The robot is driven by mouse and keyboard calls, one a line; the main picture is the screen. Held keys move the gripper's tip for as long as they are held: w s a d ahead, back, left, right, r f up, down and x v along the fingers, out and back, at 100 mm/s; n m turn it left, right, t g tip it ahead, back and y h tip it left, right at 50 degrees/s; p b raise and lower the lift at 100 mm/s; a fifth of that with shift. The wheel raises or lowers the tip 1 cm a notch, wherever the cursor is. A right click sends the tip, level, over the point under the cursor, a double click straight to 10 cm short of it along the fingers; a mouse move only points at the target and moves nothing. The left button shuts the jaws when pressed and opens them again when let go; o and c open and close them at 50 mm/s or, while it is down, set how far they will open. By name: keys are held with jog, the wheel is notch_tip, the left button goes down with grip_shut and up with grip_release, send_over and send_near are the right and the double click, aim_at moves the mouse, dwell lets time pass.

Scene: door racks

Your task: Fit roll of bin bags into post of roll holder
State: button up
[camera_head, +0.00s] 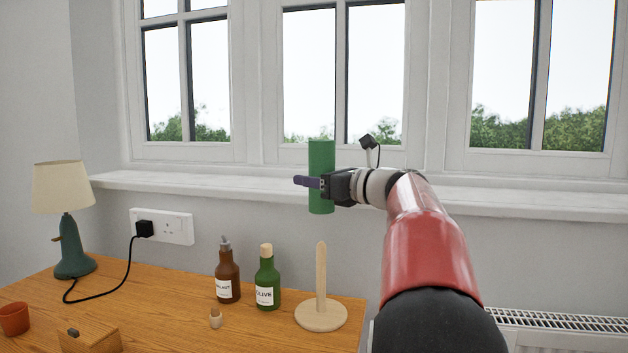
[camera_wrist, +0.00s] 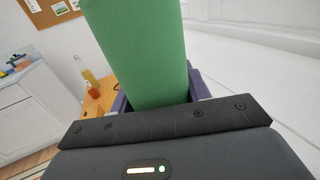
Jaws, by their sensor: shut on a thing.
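The roll of bin bags (camera_head: 320,158) is a green cylinder held upright in the air. My gripper (camera_head: 314,183) is shut on it below its middle. In the wrist view the roll (camera_wrist: 138,50) fills the upper middle, with the purple fingers partly hidden on either side of it. The roll holder is a pale wooden post (camera_head: 321,272) standing on a round base (camera_head: 321,314) near the table's right end. The roll is above the post, apart from it, and looks roughly in line with it in the head view. The roll's end openings are not visible.
A brown bottle (camera_head: 228,285) and a green olive bottle (camera_head: 267,280) stand left of the holder. The windowsill (camera_head: 235,190) runs behind.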

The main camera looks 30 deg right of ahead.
jog(key=b, duration=0.4)
send_over(325, 259)
jog(key=w, duration=0.3)
jog(key=shift+s+a+f, duration=0.1)
jog(key=shift+a+f, duration=0.15)
jog(key=shift+f, duration=1.2)
jog(key=shift+s+a+f, duration=0.1)
jog(key=shift+a+f, duration=0.1)
jog(key=shift+f, duration=1.25)
jog(key=shift+p, duration=0.6)
jog(key=shift+f+b, duration=4)
jog(key=shift+f, duration=1.8)
